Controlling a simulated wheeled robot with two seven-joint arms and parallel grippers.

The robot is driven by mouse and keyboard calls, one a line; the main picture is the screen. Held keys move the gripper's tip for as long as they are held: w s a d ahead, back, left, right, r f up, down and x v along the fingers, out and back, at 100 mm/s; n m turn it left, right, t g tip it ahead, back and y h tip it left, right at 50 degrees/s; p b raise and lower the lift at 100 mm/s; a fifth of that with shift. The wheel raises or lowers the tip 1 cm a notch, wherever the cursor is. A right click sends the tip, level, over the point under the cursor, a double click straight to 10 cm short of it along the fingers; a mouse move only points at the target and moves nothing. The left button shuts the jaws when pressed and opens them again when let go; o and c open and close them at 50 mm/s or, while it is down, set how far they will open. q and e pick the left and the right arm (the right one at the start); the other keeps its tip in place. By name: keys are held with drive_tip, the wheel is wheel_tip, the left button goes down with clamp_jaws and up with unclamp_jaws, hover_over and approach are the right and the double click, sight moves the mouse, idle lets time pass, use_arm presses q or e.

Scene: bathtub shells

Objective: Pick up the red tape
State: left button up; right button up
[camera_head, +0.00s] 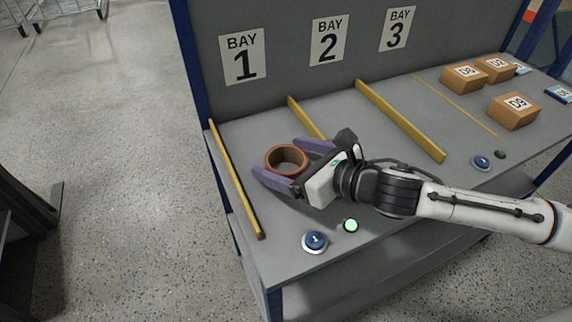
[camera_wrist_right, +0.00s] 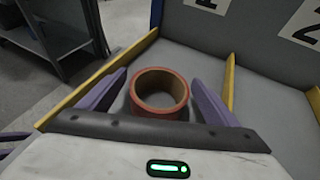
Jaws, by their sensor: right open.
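The red tape (camera_head: 287,159) is a roll lying flat on the grey bench in bay 1, its hole facing up. It also shows in the right wrist view (camera_wrist_right: 160,109), centred ahead of the gripper. My right gripper (camera_head: 285,160) is open, with one purple finger on each side of the roll. In the right wrist view (camera_wrist_right: 160,88) there is a visible gap between the roll and each finger. The lower front of the roll is partly hidden by the gripper body in that view. My left gripper is not in view.
Yellow dividers (camera_head: 236,185) (camera_head: 400,121) separate the bays. A blue button (camera_head: 315,241) and a lit green button (camera_head: 351,225) sit at the bench's front edge. Cardboard boxes (camera_head: 514,111) stand at the right. The back panel (camera_head: 285,60) rises behind.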

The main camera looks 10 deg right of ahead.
drive_tip(key=c, duration=1.2)
